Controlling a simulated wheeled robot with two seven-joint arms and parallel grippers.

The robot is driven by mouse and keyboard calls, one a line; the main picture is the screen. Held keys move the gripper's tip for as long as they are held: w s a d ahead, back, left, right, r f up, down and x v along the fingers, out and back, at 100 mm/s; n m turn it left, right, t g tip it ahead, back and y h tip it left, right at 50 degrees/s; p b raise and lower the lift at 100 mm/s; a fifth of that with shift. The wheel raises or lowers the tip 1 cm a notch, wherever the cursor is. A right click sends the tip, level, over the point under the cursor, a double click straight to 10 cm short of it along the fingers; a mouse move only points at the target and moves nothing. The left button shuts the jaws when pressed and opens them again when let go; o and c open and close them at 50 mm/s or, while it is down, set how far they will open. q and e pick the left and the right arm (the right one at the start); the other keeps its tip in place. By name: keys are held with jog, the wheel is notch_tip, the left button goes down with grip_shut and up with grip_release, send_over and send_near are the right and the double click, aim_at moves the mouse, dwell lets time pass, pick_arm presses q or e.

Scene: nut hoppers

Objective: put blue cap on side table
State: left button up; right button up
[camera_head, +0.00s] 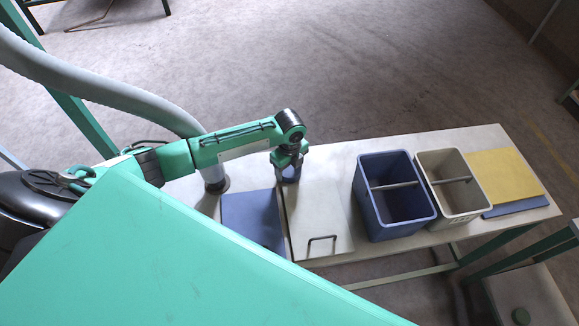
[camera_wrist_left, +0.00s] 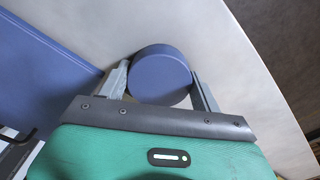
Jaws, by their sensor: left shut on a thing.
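The blue cap (camera_wrist_left: 160,74), a short round disc, sits between the two fingers of my left gripper (camera_wrist_left: 160,88) in the left wrist view. In the head view my left gripper (camera_head: 288,164) points down over the far part of the long pale table (camera_head: 335,155), with the blue cap (camera_head: 291,176) between its fingers. It is shut on the cap; whether the cap touches the surface below, I cannot tell. A low pale table (camera_head: 535,290) stands at the bottom right, cut off by the frame; I cannot tell which is the side table. My right gripper is not in view.
A blue panel (camera_head: 252,218) and a pale panel with a handle (camera_head: 322,215) lie below the gripper. A blue bin (camera_head: 365,205) and a grey bin (camera_head: 432,200) stand to the right, then a yellow sheet (camera_head: 503,174).

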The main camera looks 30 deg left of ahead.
aim_at(290, 168)
pick_arm(q)
jog(key=o, duration=1)
jog(key=shift+c, duration=0.2)
notch_tip(290, 168, up, 12)
jog(key=b, duration=0.1)
jog(key=shift+r, duration=0.15)
